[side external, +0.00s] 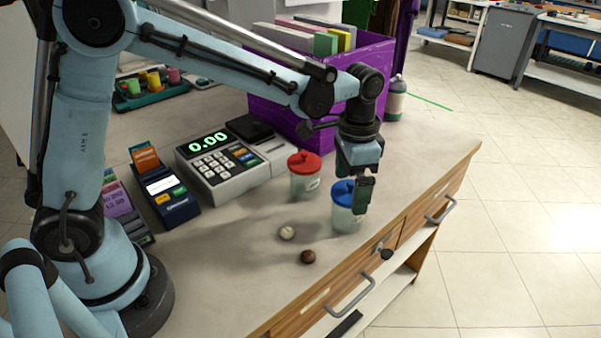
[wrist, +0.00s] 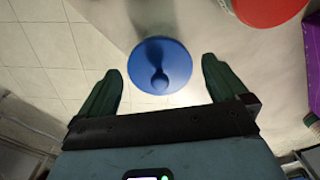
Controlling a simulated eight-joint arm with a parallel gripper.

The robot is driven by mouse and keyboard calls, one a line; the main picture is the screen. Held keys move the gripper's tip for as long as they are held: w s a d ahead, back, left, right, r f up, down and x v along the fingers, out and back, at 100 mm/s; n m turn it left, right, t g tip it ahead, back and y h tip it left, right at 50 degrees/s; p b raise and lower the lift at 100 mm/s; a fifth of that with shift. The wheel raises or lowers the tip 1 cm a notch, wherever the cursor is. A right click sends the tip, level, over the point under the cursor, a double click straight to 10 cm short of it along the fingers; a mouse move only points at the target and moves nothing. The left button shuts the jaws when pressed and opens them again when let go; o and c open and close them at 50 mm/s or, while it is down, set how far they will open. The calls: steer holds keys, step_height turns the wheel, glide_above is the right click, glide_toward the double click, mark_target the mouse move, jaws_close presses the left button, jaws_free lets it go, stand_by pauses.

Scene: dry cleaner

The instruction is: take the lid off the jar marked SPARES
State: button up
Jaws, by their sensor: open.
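Two clear jars stand on the counter, one with a red lid (side external: 304,162) and one with a blue lid (side external: 342,190). Each jar body, the red-lidded one (side external: 303,187) and the blue-lidded one (side external: 343,220), is partly visible; I cannot read a SPARES marking on either. My gripper (side external: 361,192) points down at the blue-lidded jar and partly hides it. In the wrist view, the blue lid (wrist: 149,55) with its knob lies between and slightly beyond my open, empty fingers (wrist: 160,84). The red lid (wrist: 268,8) shows at the upper right.
A cash register (side external: 228,165) and a card terminal (side external: 167,188) stand left of the jars. A purple crate (side external: 375,75) with folders stands behind. A pale ball (side external: 287,232) and a brown ball (side external: 308,257) lie in front. The counter's front edge is close to the blue-lidded jar.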

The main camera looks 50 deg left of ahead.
steer(key=c, duration=0.9)
steer(key=shift+c, duration=0.2)
steer(key=shift+r, duration=0.15)
